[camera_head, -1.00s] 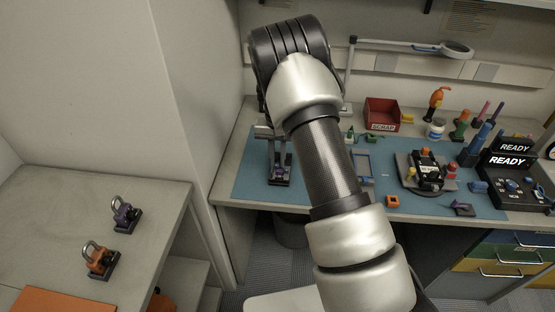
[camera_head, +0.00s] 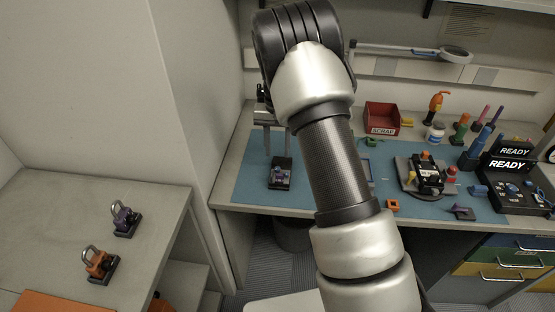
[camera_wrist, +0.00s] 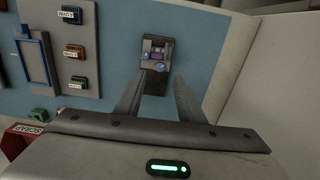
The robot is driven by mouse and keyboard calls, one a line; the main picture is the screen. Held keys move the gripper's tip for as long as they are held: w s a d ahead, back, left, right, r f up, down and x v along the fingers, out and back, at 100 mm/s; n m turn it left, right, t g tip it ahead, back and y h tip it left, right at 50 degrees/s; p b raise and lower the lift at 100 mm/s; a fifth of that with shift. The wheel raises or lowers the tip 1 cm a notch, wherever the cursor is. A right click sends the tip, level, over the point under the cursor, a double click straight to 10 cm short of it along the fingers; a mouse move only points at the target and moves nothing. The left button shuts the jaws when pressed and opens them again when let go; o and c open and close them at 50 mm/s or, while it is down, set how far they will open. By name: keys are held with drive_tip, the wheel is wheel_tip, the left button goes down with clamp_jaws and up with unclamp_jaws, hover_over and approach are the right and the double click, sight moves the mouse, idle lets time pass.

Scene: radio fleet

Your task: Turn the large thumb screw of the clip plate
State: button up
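A small dark fixture with a purple part (camera_head: 280,173) lies on the blue mat at its left end; I take it for the clip plate, though no label shows. In the wrist view this fixture (camera_wrist: 153,84) lies ahead of the fingers. A larger round blue-grey knob (camera_wrist: 161,67) sits on its near right side, and a smaller knob (camera_wrist: 147,56) is at its left. My gripper (camera_wrist: 158,76) is open and empty, with one finger to each side of the fixture in the picture. In the head view my gripper (camera_head: 275,152) is above and behind the fixture, apart from it.
A blue frame (camera_wrist: 32,60) and several labelled small blocks (camera_wrist: 75,52) lie beside the fixture. A red scrap bin (camera_head: 382,117) stands behind. A turntable-like stand (camera_head: 428,175) is to the right. Purple (camera_head: 124,218) and orange (camera_head: 99,264) lock-like pieces stand on the left table.

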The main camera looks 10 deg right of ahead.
wheel_tip(320, 180, up, 11)
drive_tip(key=shift+c, duration=0.4)
